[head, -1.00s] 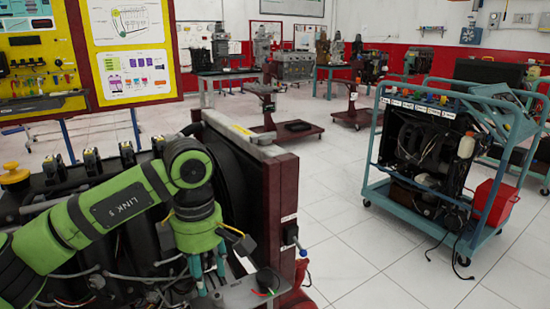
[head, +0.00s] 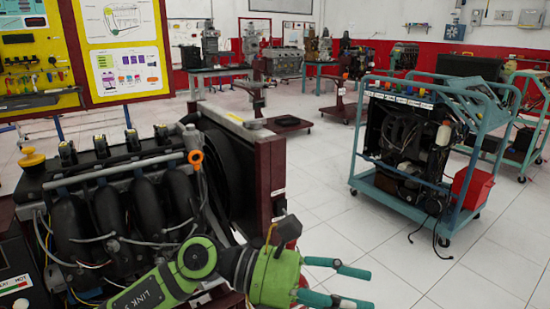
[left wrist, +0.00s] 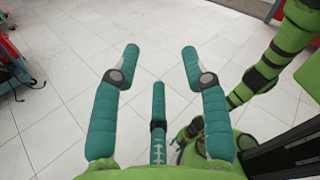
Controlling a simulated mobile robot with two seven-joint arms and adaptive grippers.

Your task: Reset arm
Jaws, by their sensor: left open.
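My left arm comes in at the bottom of the head view and reaches to the right. My left gripper (head: 352,285) has teal fingers spread apart and empty, over the white tiled floor in front of the engine trainer. In the left wrist view the gripper (left wrist: 160,65) also shows its fingers apart, with only floor tiles between them. A green arm link of mine shows at the right of that view. My right gripper is not in the head view, and I cannot make it out in the left wrist view.
The engine trainer (head: 120,205), with black intake pipes and a red-framed radiator (head: 271,185), stands at left. A blue wheeled trolley (head: 400,195) with a red box (head: 472,188) stands at right. White floor (head: 340,215) lies clear between them. Benches with engines line the back.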

